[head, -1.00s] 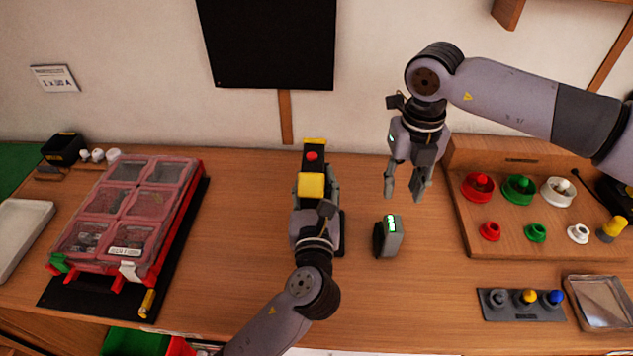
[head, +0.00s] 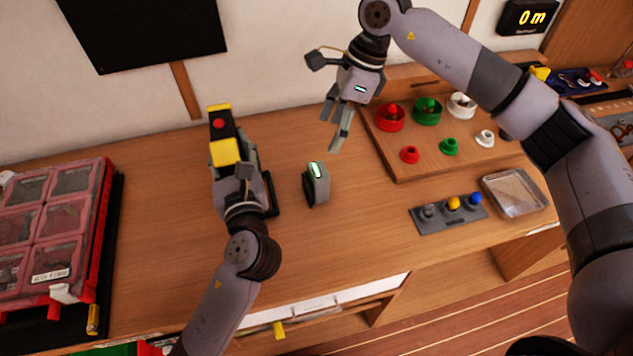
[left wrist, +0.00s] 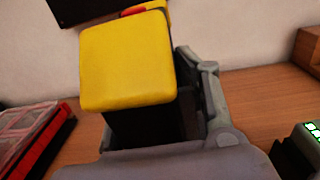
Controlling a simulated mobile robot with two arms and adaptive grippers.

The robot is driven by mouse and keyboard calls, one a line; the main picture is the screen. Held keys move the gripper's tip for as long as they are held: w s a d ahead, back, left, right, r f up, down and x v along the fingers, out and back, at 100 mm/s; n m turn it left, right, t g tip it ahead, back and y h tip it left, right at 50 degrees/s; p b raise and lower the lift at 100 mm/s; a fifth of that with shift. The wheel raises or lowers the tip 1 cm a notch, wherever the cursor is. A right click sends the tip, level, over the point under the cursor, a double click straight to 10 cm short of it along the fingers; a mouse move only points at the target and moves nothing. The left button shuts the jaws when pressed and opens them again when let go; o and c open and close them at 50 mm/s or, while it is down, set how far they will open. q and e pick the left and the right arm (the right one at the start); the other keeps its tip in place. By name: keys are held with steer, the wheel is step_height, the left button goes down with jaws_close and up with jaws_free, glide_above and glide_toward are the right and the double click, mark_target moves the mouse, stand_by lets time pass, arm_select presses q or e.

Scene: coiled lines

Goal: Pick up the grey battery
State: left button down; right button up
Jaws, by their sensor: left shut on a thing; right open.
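The grey battery (head: 321,183), a small upright grey block with a dark side and a lit green indicator on top, stands on the table. Part of it shows at the right edge of the left wrist view (left wrist: 312,134). My right gripper (head: 332,132) is open and empty, above and behind the battery in the head view, apart from it. My left gripper (head: 233,168) is shut on a black and yellow device (head: 226,152) with a red button, left of the battery. The device's yellow part fills much of the left wrist view (left wrist: 126,62).
A dark base (head: 268,193) lies beside my left gripper. A red compartment case (head: 100,200) is at the left. A wooden board (head: 395,168) with coloured knobs, a grey holder (head: 440,220) and a metal tray (head: 516,194) are at the right. Table in front of the battery is clear.

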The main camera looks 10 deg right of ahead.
mark_target(325, 167)
steer(key=shift+s+a+f+n+y, duration=0.25)
steer(key=shift+f+n, duration=0.3)
steer(key=shift+f, duration=1.4)
steer(key=shift+s+a+f+n, duration=0.1)
steer(key=shift+a+f+n, duration=0.3)
steer(key=shift+f, duration=1.6)
steer(key=shift+s+a+f+n+y, duration=0.2)
steer(key=shift+f+n, duration=0.45)
steer(key=shift+f, duration=1.3)
steer(key=shift+c, duration=0.4)
steer(key=c, duration=1.3)
steer(key=shift+c, duration=0.6)
